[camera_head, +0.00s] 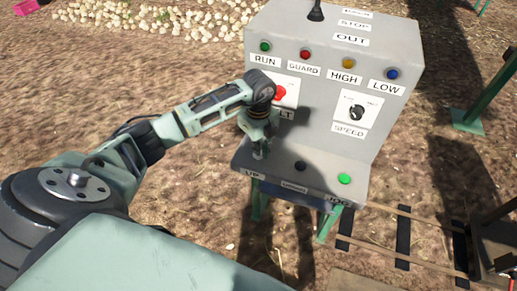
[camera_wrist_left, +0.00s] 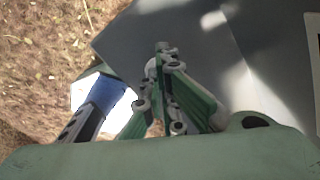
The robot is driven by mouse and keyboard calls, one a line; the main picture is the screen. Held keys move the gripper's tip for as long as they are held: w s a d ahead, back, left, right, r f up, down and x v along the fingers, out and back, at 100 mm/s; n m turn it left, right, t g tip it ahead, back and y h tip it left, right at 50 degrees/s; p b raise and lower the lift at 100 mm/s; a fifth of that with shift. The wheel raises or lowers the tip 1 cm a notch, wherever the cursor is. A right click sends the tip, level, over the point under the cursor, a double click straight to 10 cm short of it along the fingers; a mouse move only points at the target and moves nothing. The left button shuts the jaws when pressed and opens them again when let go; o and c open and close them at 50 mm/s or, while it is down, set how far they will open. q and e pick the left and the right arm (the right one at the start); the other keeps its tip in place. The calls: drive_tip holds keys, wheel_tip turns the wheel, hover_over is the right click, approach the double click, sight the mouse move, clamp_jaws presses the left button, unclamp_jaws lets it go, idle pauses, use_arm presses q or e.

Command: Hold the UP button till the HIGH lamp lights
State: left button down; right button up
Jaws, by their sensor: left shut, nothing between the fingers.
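The grey control panel (camera_head: 318,105) carries an amber HIGH lamp (camera_head: 348,63), which shows no clear glow. My left gripper (camera_head: 259,152) points down at the left end of the panel's lower ledge, just above the UP label (camera_head: 252,174). The UP button is hidden behind the fingers, so I cannot tell whether they touch or press it. In the left wrist view the fingers (camera_wrist_left: 161,48) are shut together with nothing between them, over grey panel surface. My right gripper is not in view.
A red knob (camera_head: 278,93) is close behind my arm. A black SPEED knob (camera_head: 357,112) and a black lever (camera_head: 316,11) sit higher up.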

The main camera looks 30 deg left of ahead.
use_arm(q)
wheel_tip(320, 180, up, 7)
drive_tip(key=p, duration=0.5)
drive_tip(key=shift+r+p, duration=0.1)
drive_tip(key=shift+p, duration=0.25)
idle(0.5)
